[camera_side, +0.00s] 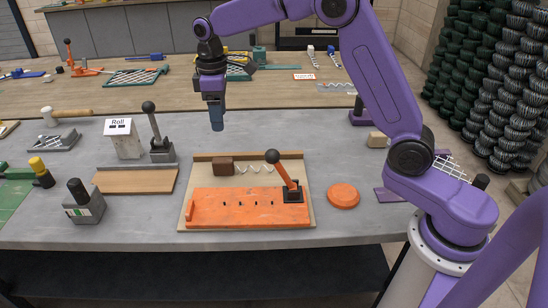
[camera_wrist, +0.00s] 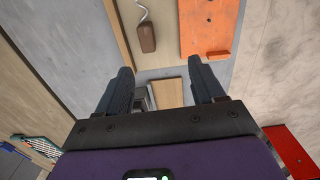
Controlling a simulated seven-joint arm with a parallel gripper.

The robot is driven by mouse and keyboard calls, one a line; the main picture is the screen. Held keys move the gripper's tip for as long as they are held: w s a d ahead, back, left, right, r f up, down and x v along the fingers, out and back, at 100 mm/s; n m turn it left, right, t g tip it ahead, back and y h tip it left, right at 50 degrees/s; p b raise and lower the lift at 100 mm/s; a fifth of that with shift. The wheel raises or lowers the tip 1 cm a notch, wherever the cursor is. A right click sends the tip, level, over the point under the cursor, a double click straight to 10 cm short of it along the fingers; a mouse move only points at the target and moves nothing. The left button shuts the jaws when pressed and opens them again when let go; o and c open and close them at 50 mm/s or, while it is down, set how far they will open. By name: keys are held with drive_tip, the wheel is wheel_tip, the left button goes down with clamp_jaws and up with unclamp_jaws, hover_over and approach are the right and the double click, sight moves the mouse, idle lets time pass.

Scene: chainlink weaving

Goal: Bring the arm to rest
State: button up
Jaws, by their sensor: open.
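My gripper (camera_side: 217,122) hangs from my purple arm above the grey table, over the area behind and left of the orange jig. It points down and is well clear of the tabletop. In the wrist view, my gripper (camera_wrist: 160,85) shows two dark fingers spread apart with nothing between them. The orange jig board (camera_side: 245,207) lies on a wooden base (camera_side: 187,200) with a black-knobbed lever at its right end. A brown block (camera_side: 223,166) with a wavy wire (camera_side: 255,168) lies on the base behind the orange board; the block also shows in the wrist view (camera_wrist: 147,38).
A lever tool (camera_side: 161,150), a box marked "Roll" (camera_side: 122,140) and a wooden board (camera_side: 135,180) stand to the left. A grey block with a black knob (camera_side: 84,205) is at front left. An orange disc (camera_side: 343,196) lies right of the jig. Another workbench (camera_side: 180,95) is behind.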

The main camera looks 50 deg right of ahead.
drive_tip(key=s+a+r+n, duration=0.1)
drive_tip(key=s+a+n, duration=0.1)
drive_tip(key=s, duration=1.7)
drive_tip(key=s+d+f, duration=0.1)
drive_tip(key=s+d, duration=0.1)
drive_tip(key=s, duration=0.4)
drive_tip(key=s+d+f, duration=0.1)
drive_tip(key=s+d, duration=0.2)
drive_tip(key=s, duration=0.4)
drive_tip(key=s+d+f+n, duration=0.1)
drive_tip(key=s+d, duration=0.2)
drive_tip(key=s, duration=0.3)
drive_tip(key=shift+s+d, duration=0.15)
drive_tip(key=shift+d, duration=0.05)
